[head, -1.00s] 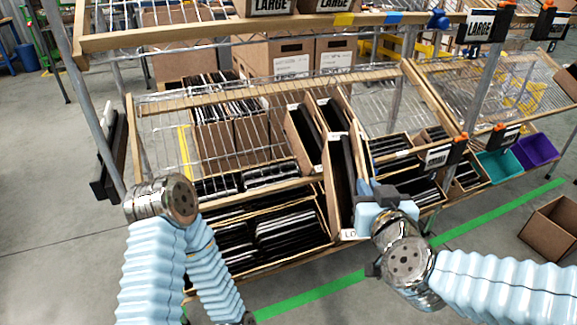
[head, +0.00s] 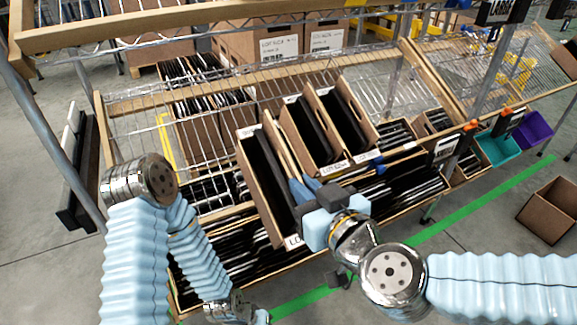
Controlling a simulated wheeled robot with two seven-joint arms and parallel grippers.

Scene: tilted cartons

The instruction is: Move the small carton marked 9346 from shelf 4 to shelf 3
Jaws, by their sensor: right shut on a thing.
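A narrow brown carton (head: 247,158) with dark contents is held by my right gripper (head: 305,200) near its front end. Its front label starts with "LO"; the rest is hidden or cut off by the gripper, so I cannot read 9346. The carton is tilted, over the lower row of black-filled cartons. Two similar small cartons, one (head: 290,124) nearer and one (head: 318,98) behind it to the right, sit on the tilted rack, with small unreadable labels. My left arm hangs at the lower left; its fingers are outside the picture.
The wire rack (head: 130,105) has wooden rails and free mesh at left. A large lower carton (head: 190,300) holds dark flat items. Teal (head: 500,148) and purple (head: 533,128) bins stand at right. An open empty box (head: 548,212) sits on the floor.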

